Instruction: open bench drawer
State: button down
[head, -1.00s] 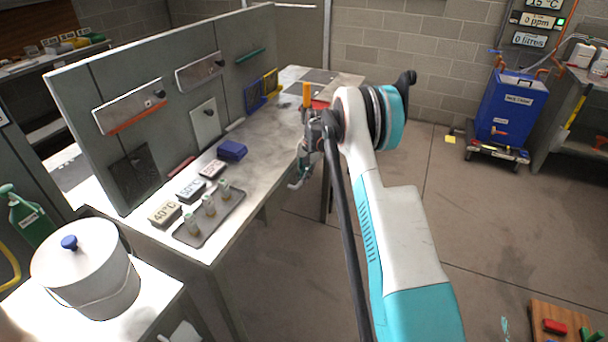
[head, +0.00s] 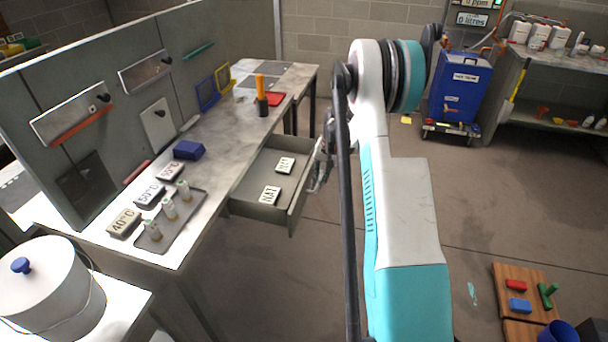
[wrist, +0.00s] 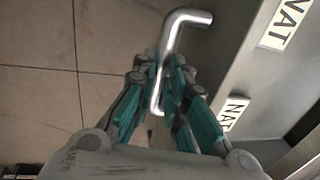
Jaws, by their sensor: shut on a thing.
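The bench drawer (head: 266,213) is pulled out from under the bench (head: 222,140) in the head view, and its inside shows. Two white cards (head: 285,165) marked NAT lie in it; they also show in the wrist view (wrist: 286,24). My gripper (head: 322,165) is at the drawer's front, partly hidden by my arm. In the wrist view my gripper (wrist: 165,95) is shut on the bent metal drawer handle (wrist: 174,40), with the teal fingers on either side of it.
On the bench stand a tray (head: 185,226) with small vials, temperature blocks (head: 124,222), a blue box (head: 188,150) and an orange-handled tool (head: 261,90). A white lidded pot (head: 55,290) is at lower left. A wooden board (head: 505,285) lies at lower right.

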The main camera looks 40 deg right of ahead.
jog(key=shift+s+d, duration=1)
jog(key=shift+s, duration=0.25)
jog(key=c, duration=1.9)
grip_release()
notch_tip(320, 180, up, 12)
jog(key=s+d, duration=0.1)
jog(key=shift+s+d, duration=0.15)
jog(key=shift+s, duration=0.2)
